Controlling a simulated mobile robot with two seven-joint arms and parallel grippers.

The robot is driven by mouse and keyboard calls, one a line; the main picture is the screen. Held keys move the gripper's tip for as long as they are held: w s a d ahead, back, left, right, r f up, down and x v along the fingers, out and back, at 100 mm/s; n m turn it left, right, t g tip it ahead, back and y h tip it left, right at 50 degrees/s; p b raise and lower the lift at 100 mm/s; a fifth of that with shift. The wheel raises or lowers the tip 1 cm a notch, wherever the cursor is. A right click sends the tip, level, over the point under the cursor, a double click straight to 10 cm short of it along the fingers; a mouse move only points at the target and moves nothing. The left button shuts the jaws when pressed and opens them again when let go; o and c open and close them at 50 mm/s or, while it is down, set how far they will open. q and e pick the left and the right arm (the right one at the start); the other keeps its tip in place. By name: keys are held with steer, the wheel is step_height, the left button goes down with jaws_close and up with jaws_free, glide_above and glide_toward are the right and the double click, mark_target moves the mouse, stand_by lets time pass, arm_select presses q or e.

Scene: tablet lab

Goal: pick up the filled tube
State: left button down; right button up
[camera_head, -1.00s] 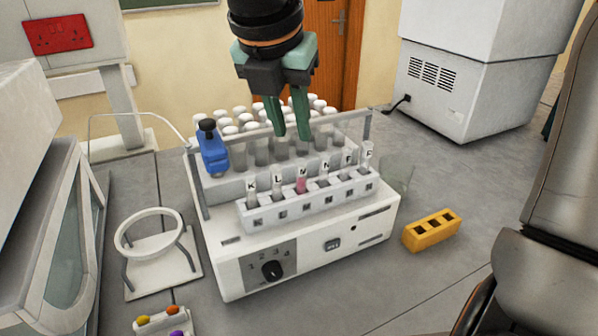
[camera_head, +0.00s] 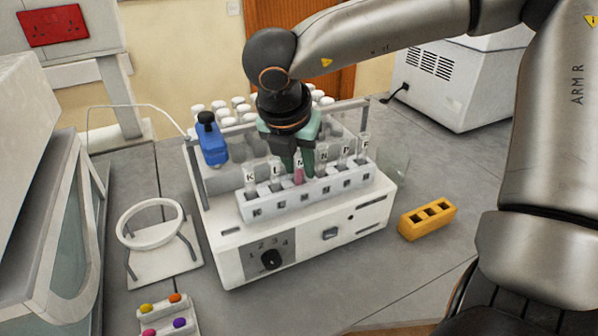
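The filled tube (camera_head: 299,175), with pink liquid, stands upright in the white front rack (camera_head: 268,214) on the shaker, among clear lettered tubes. My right gripper (camera_head: 299,174) has come down from above, with its green fingers on either side of the filled tube's upper part. The fingers look apart, at about their earlier spacing; I cannot tell whether they touch the glass. The fingers partly hide the tube's top and label. My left gripper is not in view.
Neighbouring clear tubes (camera_head: 276,172) stand close to the fingers. A blue pipette-like device (camera_head: 212,142) and several white-capped tubes are behind. A metal bar crosses behind the rack. A yellow block (camera_head: 428,220) lies right, a white ring stand (camera_head: 160,250) left.

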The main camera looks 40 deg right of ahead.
steer(key=shift+f, duration=0.1)
jaws_close()
stand_by(0.6)
